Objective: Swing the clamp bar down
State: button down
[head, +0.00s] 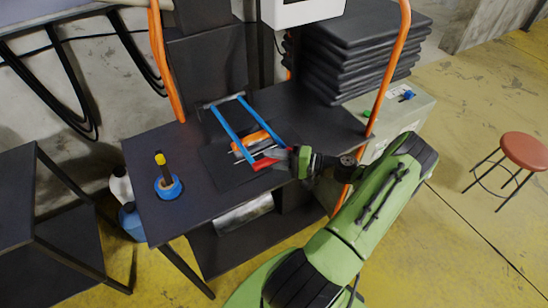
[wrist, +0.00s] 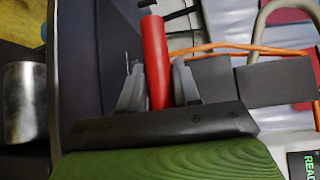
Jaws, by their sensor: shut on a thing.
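The clamp bar (head: 222,124) is a frame with two blue side arms, joined to a pale crosspiece at the back of a dark plate (head: 215,155) on the black workbench. Its arms reach toward the front, where a red handle (head: 264,163) sits. How far the bar stands above the plate is hard to tell. An orange and white piece (head: 250,141) lies between the arms. My gripper (head: 283,158) comes in from the right and is shut on the red handle. In the wrist view, the handle (wrist: 157,62) stands between my two grey fingers (wrist: 158,88).
A blue round holder (head: 168,190) with a black, yellow-topped upright thing stands on the bench's left. Black folded stacks (head: 355,45) are at the back right. Orange uprights (head: 388,70) rise near my arm. A red stool (head: 525,150) stands far right.

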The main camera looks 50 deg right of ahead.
jog(key=c, duration=0.9)
grip_release()
jog(key=v, duration=1.5)
jog(key=shift+s+b, duration=0.35)
jog(key=shift+d, duration=0.15)
